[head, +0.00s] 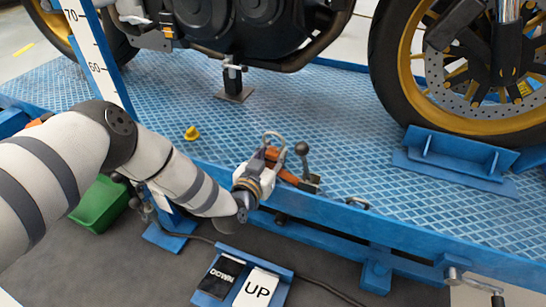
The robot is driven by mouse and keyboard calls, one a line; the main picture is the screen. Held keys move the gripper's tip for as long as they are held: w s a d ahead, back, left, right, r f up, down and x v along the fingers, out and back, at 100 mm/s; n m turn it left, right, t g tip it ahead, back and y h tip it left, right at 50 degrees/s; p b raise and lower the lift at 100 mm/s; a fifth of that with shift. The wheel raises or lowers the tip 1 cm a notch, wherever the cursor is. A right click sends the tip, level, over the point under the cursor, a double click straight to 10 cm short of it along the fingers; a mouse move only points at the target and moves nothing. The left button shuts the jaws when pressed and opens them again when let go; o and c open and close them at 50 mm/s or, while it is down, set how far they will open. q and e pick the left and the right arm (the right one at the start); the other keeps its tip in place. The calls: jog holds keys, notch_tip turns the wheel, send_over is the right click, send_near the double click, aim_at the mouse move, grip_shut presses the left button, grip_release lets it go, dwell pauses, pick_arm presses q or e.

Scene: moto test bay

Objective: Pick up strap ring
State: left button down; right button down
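My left gripper (269,160) is over the front edge of the blue platform, seen from behind. An orange strap-like piece (289,177) lies right beside its fingers, partly hidden by them. A grey metal loop (274,137) rises at the fingertips. It may be the strap ring, but I cannot tell whether it is held or only behind the fingers. Another small metal ring (357,202) sits on the platform's front edge, to the right of the gripper and apart from it. The gap between the fingers is not clear. My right gripper is not in view.
A lever with a dark ball knob (302,149) stands close right of the gripper. A motorcycle wheel (460,70) and blue chock (455,160) are at right. A yellow piece (191,133) lies on the platform (340,130). Below are UP and DOWN pedals (257,289) and a green bin (100,205).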

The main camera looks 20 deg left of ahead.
aim_at(273, 152)
pick_arm(q)
jog(key=shift+r, duration=0.1)
